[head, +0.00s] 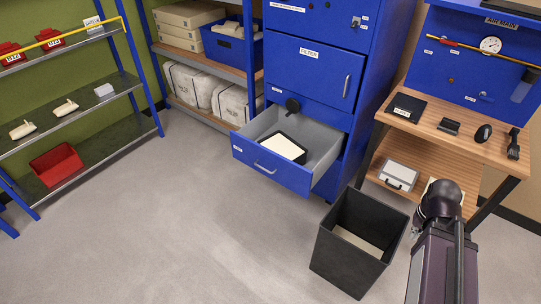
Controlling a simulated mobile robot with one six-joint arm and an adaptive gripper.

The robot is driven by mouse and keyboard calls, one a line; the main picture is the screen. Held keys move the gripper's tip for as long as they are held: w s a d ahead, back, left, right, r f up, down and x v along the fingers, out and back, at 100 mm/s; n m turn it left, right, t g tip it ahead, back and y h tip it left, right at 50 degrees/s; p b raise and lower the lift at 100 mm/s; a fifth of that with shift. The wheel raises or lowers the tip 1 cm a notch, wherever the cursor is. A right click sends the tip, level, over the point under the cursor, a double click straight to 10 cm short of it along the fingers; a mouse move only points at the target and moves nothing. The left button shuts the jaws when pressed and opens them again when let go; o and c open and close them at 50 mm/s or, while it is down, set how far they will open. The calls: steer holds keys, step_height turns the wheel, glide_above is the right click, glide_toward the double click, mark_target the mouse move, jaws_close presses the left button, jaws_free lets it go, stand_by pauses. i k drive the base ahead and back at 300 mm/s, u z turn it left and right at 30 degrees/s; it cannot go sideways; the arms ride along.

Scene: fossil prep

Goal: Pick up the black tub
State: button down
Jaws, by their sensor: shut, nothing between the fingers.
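A black-rimmed, shallow tub (270,141) sits inside the open drawer (267,184) of the blue cabinet. Its inside or contents look white. A round black knob-like thing (293,105) shows just behind it at the drawer's back. A larger, tall dark bin (347,260) stands open on the floor in front of the cabinet, with something beige at its bottom. I cannot tell for sure which of these the task calls the black tub. My arm shows at the lower right beside the bin, but my gripper is not visible.
A wooden workbench (465,140) with small black items and a grey case (399,175) on its lower shelf stands at right. A metal shelf with a red bin (57,164) is at left. The grey floor in the middle is clear. The drawer juts out.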

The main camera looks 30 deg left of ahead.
mark_target(280, 143)
steer(key=u, duration=0.95)
steer(key=k, duration=0.65)
steer(key=u, duration=0.3)
steer(key=i, duration=1.55)
steer(key=z, duration=0.4)
